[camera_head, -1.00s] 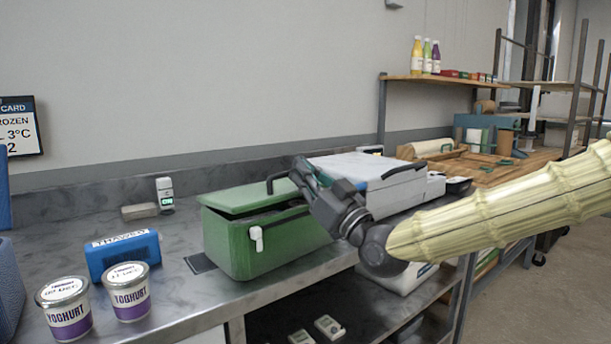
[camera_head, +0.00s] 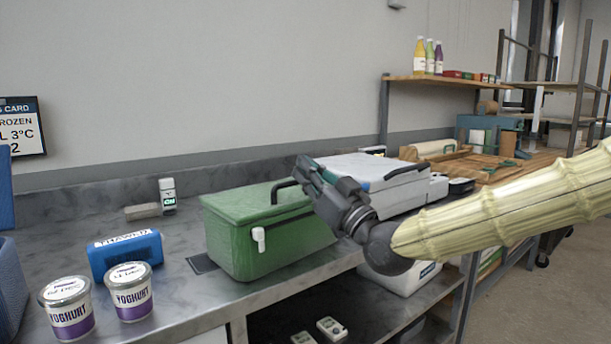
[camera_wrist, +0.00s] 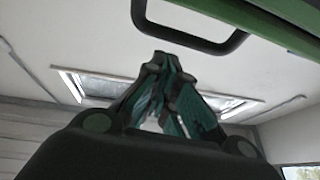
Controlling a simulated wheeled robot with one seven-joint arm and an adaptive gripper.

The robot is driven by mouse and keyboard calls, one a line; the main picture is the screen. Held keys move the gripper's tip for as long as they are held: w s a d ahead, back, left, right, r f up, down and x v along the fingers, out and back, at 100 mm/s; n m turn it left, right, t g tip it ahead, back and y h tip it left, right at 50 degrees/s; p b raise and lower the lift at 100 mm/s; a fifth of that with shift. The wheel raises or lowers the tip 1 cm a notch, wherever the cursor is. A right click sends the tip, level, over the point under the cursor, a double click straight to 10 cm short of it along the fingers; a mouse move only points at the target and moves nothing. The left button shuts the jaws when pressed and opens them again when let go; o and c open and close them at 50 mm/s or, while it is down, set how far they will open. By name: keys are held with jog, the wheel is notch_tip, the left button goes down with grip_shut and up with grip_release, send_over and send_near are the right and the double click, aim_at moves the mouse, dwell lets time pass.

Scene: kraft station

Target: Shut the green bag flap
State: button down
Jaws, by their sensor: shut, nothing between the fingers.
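The green bag (camera_head: 270,250) stands on the steel counter in the head view. Its flap (camera_head: 240,203) lies down over the top, with no clear gap at the front edge, and a dark handle (camera_head: 286,186) stands up on it. A white tag (camera_head: 259,239) hangs on the front. My gripper (camera_head: 303,167) is shut and empty, beside the flap's right end and a little above it. In the wrist view my gripper (camera_wrist: 163,60) points up towards the dark handle (camera_wrist: 190,35) and the flap's green edge (camera_wrist: 275,25). I cannot tell whether it touches the flap.
A blue box (camera_head: 125,254) and two yoghurt tubs (camera_head: 67,309) stand left of the bag. A white case (camera_head: 365,170) is close behind my gripper to the right. A small display device (camera_head: 167,195) is at the back. The shelf below holds small devices (camera_head: 331,328).

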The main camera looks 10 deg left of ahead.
jog(key=d+r+p+v, duration=0.1)
jog(key=r+v, duration=0.1)
jog(key=v, duration=0.7)
notch_tip(320, 180, down, 32)
jog(key=d+m+g+h, duration=0.2)
jog(key=d+m+h, duration=0.1)
jog(key=m+h, duration=0.3)
jog(key=s+d+f+m+g+h, duration=0.1)
jog(key=s+d+f+g+h, duration=0.2)
jog(key=f, duration=0.5)
jog(key=s+d+f+m+h, duration=0.1)
jog(key=s+d+f, duration=0.3)
jog(key=f, duration=0.5)
jog(key=s+d+f+g+h, duration=0.2)
jog(key=s+f, duration=0.2)
jog(key=f, duration=0.4)
jog(key=s+d+f+m+g+h, duration=0.1)
jog(key=s+d+f+g+h, duration=0.1)
jog(key=s+d+f, duration=0.5)
jog(key=s+d+f+m+g+h, duration=0.15)
jog(key=s+d+f, duration=0.25)
jog(key=s, duration=0.5)
jog(key=s+d+f+m+g+h, duration=0.1)
jog(key=s+d+f+g+h, duration=0.2)
jog(key=s+d+f, duration=0.45)
notch_tip(320, 180, up, 24)
jog(key=s+a+p, duration=0.1)
jog(key=p, duration=2)
jog(key=shift+s, duration=0.25)
